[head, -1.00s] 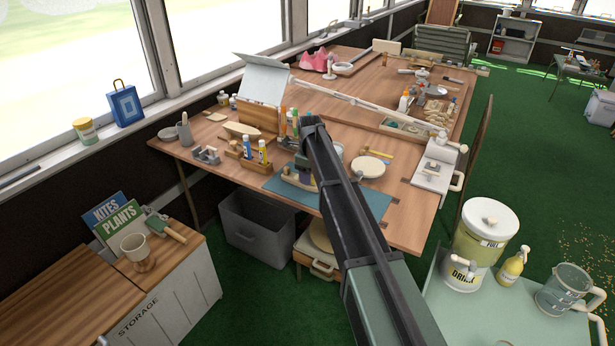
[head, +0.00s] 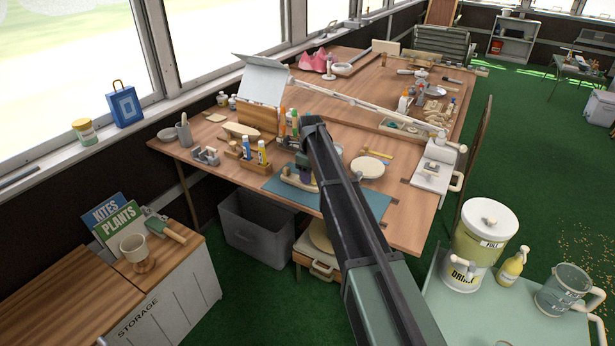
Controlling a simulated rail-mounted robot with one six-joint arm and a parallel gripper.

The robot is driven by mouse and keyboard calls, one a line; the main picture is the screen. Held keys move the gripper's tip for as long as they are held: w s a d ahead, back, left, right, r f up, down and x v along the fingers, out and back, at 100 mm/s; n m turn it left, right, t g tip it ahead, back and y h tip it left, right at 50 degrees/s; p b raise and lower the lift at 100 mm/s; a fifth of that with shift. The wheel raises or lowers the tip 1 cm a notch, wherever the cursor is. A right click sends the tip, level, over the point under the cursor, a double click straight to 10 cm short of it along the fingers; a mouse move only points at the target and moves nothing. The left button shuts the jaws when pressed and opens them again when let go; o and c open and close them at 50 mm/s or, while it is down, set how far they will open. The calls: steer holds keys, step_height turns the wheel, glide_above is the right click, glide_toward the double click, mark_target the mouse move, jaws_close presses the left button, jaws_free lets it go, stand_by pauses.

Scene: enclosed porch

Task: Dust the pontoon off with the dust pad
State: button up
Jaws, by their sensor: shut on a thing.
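The pontoon (head: 298,183), a small pale tan boat-like piece, sits on the blue mat (head: 373,203) near the table's front edge. My dark arm crosses in front of it and hides its right part. My gripper (head: 303,163) is just above the pontoon, mostly hidden behind my own arm. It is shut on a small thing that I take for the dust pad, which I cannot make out. Whether the pad touches the pontoon is hidden.
Left of the mat stand a wooden holder with bottles (head: 247,165) and a grey cradle (head: 206,155). An open box with a raised lid (head: 262,115) is behind. A round pale disc (head: 367,167) lies right of my arm. A long pale jointed bar (head: 345,98) crosses the table.

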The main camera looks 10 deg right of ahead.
mark_target(298, 181)
steer(key=shift+s+a+f, duration=0.1)
steer(key=shift+s+a, duration=0.75)
steer(key=shift+s, duration=0.15)
steer(key=shift+w+d, duration=0.85)
steer(key=shift+w, duration=0.2)
steer(key=shift+w+a, duration=1)
steer(key=shift+a, duration=0.25)
steer(key=shift+s+a, duration=0.8)
steer(key=shift+s, duration=0.15)
steer(key=shift+w+d, duration=0.85)
steer(key=shift+w, duration=0.1)
steer(key=shift+s+a, duration=0.85)
steer(key=shift+s, duration=0.15)
steer(key=shift+w+d, duration=0.8)
steer(key=shift+w, duration=0.25)
steer(key=shift+s+a, duration=0.8)
steer(key=shift+s, duration=0.2)
steer(key=shift+w+d, duration=0.8)
steer(key=shift+w, duration=0.15)
step_height(298, 181, up, 6)
steer(key=p, duration=0.6)
